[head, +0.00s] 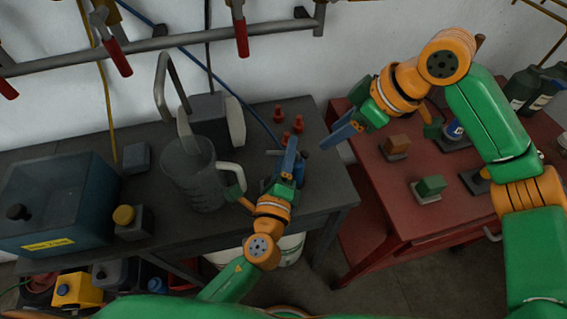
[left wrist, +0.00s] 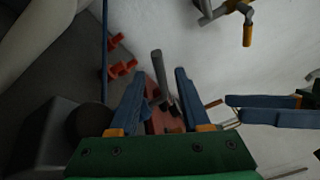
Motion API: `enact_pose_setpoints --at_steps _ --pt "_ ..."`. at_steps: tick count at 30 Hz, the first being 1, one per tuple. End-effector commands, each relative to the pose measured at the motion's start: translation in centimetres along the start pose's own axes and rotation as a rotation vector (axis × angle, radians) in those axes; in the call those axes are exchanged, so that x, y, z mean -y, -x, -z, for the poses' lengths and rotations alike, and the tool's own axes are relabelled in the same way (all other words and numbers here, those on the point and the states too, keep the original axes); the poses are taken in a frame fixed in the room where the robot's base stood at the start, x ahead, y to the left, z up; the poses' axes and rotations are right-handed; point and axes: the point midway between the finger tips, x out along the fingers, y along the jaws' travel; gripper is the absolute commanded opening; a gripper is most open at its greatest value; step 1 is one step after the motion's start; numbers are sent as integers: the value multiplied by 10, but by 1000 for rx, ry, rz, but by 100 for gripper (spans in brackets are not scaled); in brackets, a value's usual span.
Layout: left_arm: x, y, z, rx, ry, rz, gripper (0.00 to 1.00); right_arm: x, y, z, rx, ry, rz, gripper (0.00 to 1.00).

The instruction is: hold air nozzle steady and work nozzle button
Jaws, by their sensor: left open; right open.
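What looks like the air nozzle, a grey rod on a darker body (left wrist: 157,66), shows in the left wrist view between the blue fingers of my left gripper (left wrist: 160,82). Gaps show on both sides of it. In the head view my left gripper (head: 293,160) is over the right end of the dark bench, and its fingers largely hide the nozzle. A button cannot be made out. My right gripper (head: 344,126) is open and empty, up and to the right of the left one, over the gap between bench and red cart. Its blue fingers also show in the left wrist view (left wrist: 270,109).
Several small red fittings (head: 298,124) stand on the bench behind my left gripper. A clear jug (head: 188,175) stands left of it. A blue hose (head: 258,122) runs down the wall to the bench. The red cart (head: 375,190) carries small blocks and bottles.

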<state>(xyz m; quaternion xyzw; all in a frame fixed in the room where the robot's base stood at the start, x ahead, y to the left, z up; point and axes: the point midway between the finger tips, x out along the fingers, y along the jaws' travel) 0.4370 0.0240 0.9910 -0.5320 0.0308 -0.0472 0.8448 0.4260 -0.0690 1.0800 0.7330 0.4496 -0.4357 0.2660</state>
Motion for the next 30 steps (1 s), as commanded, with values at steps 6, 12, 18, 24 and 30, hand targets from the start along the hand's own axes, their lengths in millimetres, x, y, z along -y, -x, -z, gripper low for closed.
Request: enact_pose_setpoints --at_steps 6,12,18,24,30 --pt "0 0 0 -1 -1 0 44 0 0 0 0 0 0 50" --pt "0 0 0 -1 -1 0 0 0 0 0 0 0 0 50" --pt "0 0 0 -2 -1 0 0 0 0 0 0 0 0 50" --pt "0 0 0 -2 -1 0 0 0 0 0 0 0 0 50" --pt "0 0 0 -2 -1 0 0 0 0 0 0 0 0 50"
